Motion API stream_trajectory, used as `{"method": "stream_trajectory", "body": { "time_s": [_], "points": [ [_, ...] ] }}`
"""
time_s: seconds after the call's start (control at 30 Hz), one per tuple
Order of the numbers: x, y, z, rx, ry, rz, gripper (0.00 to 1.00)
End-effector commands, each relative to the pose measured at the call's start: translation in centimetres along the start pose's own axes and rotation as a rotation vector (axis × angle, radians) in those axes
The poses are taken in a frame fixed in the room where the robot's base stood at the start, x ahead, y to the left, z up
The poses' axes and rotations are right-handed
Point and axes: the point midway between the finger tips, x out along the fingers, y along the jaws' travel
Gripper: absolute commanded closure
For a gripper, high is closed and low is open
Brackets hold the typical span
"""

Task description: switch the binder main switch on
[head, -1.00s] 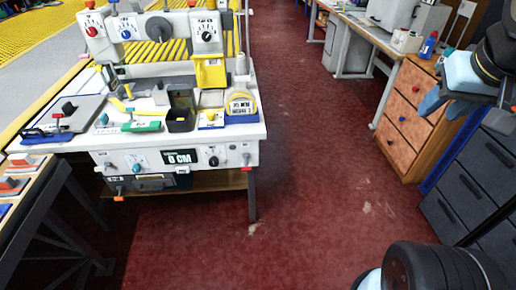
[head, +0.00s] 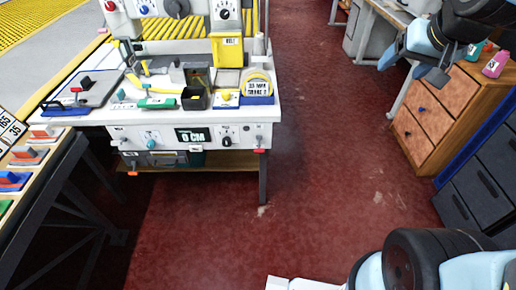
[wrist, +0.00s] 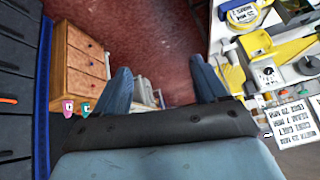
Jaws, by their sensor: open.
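The white binder machine (head: 95,117) stands at the left in the head view, its top cut off. Its front panel has a display reading 0 CM (head: 193,136), a teal knob (head: 151,144), a black knob (head: 226,141) and a red-tipped lever (head: 262,150). Its upper panel shows a blue knob (head: 143,9), a black dial (head: 222,13) and a red knob (head: 110,5) at the edge. I cannot tell which control is the main switch. My gripper (head: 413,66) is at upper right, open and empty, well away from the machine; its spread fingers (wrist: 163,88) also show in the wrist view.
A wooden drawer cabinet (head: 440,105) and dark drawers (head: 475,180) stand at the right. A side table (head: 60,165) is at the left. The red floor (head: 330,160) between is clear. A yellow tape holder (head: 257,88) sits on the machine's right end.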

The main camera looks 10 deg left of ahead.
Motion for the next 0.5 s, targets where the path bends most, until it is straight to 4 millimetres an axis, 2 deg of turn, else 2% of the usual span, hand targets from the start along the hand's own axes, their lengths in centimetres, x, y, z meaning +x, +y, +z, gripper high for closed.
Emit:
{"method": "stream_trajectory", "body": {
  "time_s": [0.03,0.2,0.5],
  "points": [
    [1.6,-0.9,-0.8,0.002,0.005,-0.017,0.28],
    [6.3,-4.1,-3.2,0.029,0.052,-0.068,0.28],
    [14.9,-9.5,-5.4,0.087,0.131,-0.121,0.28]
  ]
}}
